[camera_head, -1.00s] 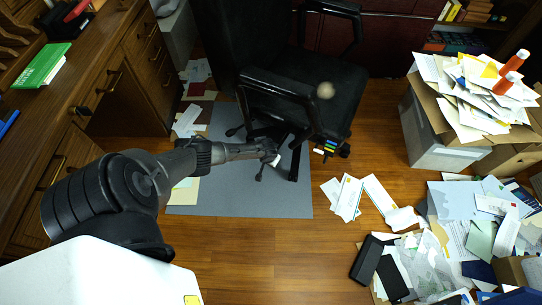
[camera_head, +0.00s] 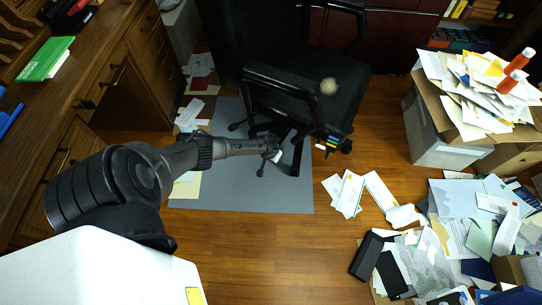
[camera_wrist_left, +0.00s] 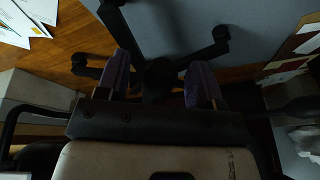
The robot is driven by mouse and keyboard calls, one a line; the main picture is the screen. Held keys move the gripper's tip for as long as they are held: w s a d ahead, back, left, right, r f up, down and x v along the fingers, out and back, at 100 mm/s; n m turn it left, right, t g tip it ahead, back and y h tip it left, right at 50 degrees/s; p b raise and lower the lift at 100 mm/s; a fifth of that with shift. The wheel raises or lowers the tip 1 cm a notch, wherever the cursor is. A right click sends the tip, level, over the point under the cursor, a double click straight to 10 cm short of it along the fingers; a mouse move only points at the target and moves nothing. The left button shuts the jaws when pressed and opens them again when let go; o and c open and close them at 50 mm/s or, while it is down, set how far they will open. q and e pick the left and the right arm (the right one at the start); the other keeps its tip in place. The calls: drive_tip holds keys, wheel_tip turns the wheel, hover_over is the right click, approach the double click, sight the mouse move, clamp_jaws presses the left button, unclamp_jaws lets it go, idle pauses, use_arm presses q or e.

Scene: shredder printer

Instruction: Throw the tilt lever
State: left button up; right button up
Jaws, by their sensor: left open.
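The black office chair (camera_head: 300,85) stands on a grey mat (camera_head: 235,190), with its star base and casters below. Several small coloured tabs (camera_head: 330,143) stick out at the seat's near right edge; I cannot tell which, if any, is the tilt lever. My left gripper (camera_head: 276,156) is low beside the near side of the chair, left of the tabs and apart from them. In the left wrist view its purple fingers (camera_wrist_left: 160,82) are spread apart, with dark chair base legs (camera_wrist_left: 205,52) beyond them. Nothing is clearly held. My right gripper is out of view.
A wooden desk (camera_head: 60,85) with drawers runs along the left. Loose papers (camera_head: 349,194) lie on the floor to the right. A box heaped with papers (camera_head: 470,90) and a paper pile (camera_head: 460,240) fill the right side. The wooden floor at centre front is clear.

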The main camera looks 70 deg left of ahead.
use_arm(q)
drive_tip(key=p+v, duration=0.9)
drive_tip(key=v, duration=0.4)
drive_tip(key=shift+p, duration=0.4)
drive_tip(key=shift+d, duration=0.1)
